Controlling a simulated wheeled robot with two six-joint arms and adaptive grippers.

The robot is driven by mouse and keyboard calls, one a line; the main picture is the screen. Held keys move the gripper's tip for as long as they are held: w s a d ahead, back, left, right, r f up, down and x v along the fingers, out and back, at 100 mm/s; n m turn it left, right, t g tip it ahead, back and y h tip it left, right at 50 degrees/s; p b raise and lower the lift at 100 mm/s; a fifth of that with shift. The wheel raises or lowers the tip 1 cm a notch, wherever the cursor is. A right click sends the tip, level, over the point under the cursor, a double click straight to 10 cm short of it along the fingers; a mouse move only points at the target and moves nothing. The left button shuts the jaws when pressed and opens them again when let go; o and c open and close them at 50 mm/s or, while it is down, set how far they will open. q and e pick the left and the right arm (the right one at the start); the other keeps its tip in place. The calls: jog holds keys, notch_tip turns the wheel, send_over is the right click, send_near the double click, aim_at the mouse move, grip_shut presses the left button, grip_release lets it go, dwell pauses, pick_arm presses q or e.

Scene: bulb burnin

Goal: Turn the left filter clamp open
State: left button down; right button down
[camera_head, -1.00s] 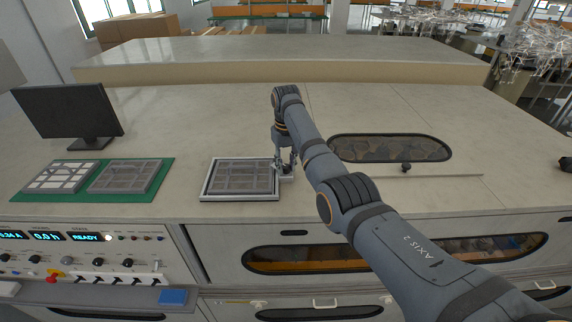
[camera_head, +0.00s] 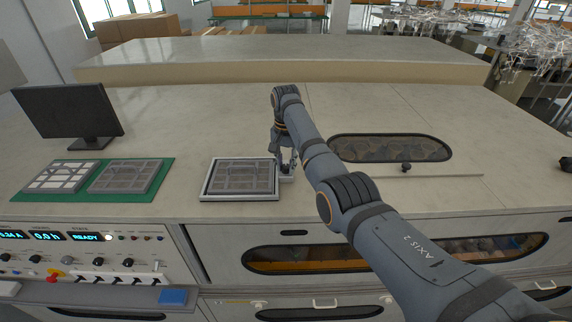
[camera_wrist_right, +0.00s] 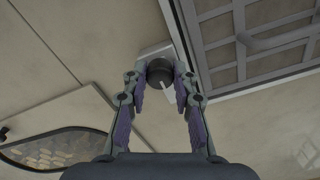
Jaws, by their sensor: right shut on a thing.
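The filter (camera_head: 240,178) is a grey grid panel in a light metal frame on the bench top, and part of it fills the upper right of the right wrist view (camera_wrist_right: 262,45). A filter clamp with a round dark knob (camera_wrist_right: 159,72) bearing a pale mark sits on a light base beside the frame's edge. My right gripper (camera_head: 285,168) points down at the frame's right side. In the right wrist view its two fingers (camera_wrist_right: 160,80) are shut on the knob from both sides. In the head view the gripper mostly hides the clamp. My left gripper is not in view.
A green mat (camera_head: 160,190) with two more grid panels lies to the left, near a monitor (camera_head: 68,112). An oval window (camera_head: 390,148) with a dark knob (camera_head: 406,167) lies to the right. The control panel (camera_head: 90,258) is at front left. The bench behind the filter is clear.

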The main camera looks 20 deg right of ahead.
aim_at(285, 166)
jog(key=shift+m, duration=0.4)
jog(key=shift+s, duration=0.1)
jog(key=c, duration=1.1)
grip_release()
jog(key=shift+a, duration=0.1)
jog(key=shift+o, duration=0.2)
jog(key=shift+r, duration=0.15)
notch_tip(285, 166, up, 12)
